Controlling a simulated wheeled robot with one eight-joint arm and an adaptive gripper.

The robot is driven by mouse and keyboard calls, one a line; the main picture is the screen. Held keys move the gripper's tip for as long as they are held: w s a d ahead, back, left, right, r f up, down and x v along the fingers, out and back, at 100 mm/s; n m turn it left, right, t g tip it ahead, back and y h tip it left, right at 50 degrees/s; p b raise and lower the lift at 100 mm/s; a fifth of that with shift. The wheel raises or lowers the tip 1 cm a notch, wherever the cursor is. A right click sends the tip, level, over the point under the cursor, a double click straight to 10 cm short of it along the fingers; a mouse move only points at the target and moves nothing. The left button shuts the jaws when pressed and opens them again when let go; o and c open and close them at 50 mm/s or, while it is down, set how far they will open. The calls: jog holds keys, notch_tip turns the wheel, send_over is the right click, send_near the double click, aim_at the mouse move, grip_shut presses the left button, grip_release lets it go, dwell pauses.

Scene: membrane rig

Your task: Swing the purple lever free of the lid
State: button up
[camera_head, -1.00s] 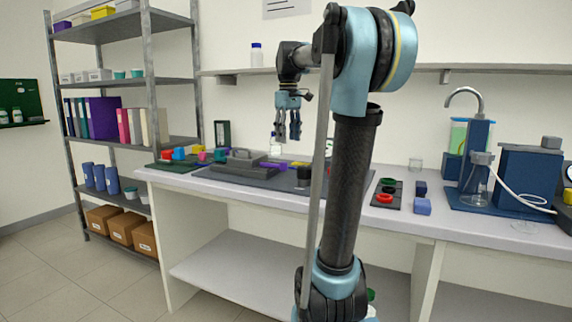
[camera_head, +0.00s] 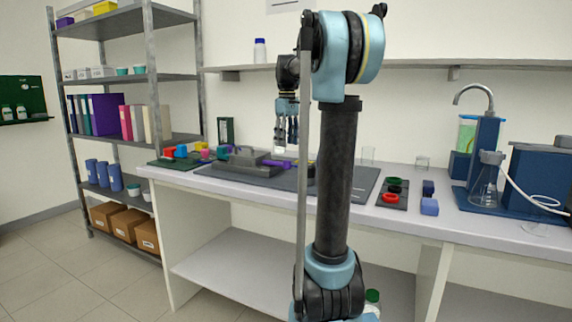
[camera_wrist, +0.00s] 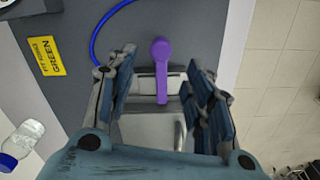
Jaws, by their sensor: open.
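The purple lever (camera_wrist: 161,68) shows in the wrist view, its round knob at the top and its arm running down over a pale grey block (camera_wrist: 150,128). My gripper (camera_wrist: 163,78) is open, one finger on each side of the lever, with visible gaps. In the head view the lever (camera_head: 279,163) lies at the right end of the grey rig (camera_head: 240,166), and my gripper (camera_head: 286,135) points down above it.
A yellow label reading GREEN (camera_wrist: 47,56) and a blue tube (camera_wrist: 97,32) lie near the lever. A blue-capped bottle (camera_wrist: 25,138) stands to the left.

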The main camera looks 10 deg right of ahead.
aim_at(287, 160)
notch_tip(287, 160, down, 9)
jog(key=shift+f, duration=0.1)
dwell(0.3)
jog(key=shift+c, duration=0.4)
grip_shut()
